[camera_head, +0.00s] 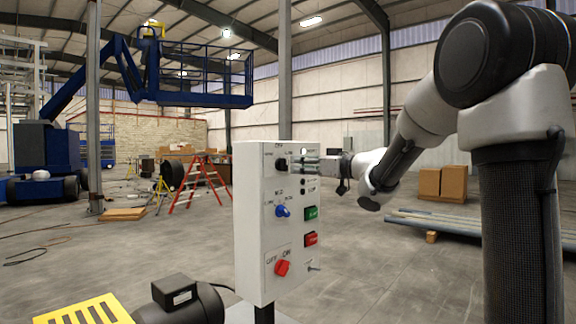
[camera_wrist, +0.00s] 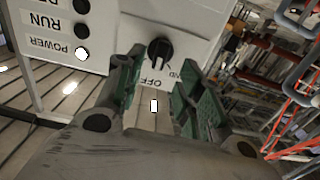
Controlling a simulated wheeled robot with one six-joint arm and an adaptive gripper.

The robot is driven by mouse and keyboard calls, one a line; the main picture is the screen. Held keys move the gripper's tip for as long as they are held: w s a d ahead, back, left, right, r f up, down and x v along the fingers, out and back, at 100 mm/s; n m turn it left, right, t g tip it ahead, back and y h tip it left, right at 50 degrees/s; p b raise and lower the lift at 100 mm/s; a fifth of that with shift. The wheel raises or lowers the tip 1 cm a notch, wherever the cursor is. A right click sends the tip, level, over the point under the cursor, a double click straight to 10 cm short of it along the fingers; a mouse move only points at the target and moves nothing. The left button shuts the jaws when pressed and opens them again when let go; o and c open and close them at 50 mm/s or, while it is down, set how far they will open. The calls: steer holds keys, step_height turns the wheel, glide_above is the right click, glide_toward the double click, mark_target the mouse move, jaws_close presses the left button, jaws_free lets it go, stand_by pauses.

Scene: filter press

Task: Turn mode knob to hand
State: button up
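The mode knob is a black knob (camera_head: 281,164) at the top of a white control box (camera_head: 250,235). In the wrist view the black knob (camera_wrist: 159,49) shows with the lettering "OFF" and part of "HAND" beside it, upside down. Its grip bar lies roughly in line with "OFF". My gripper (camera_head: 305,165) comes from the right in front of the panel's upper part. In the wrist view my gripper (camera_wrist: 161,66) is open and empty, its green-padded fingers to either side of the knob's outline. The knob appears just beyond the fingertips; I cannot tell whether they touch it.
Below the knob are a blue knob (camera_head: 282,211), a green button (camera_head: 311,213), a red button (camera_head: 310,239) and a red knob (camera_head: 281,267). A lit white power lamp (camera_wrist: 82,53) shows in the wrist view. A motor (camera_head: 180,300) stands at lower left.

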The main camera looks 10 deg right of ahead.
mark_target(287, 164)
steer(key=x, duration=0.6)
jaws_close()
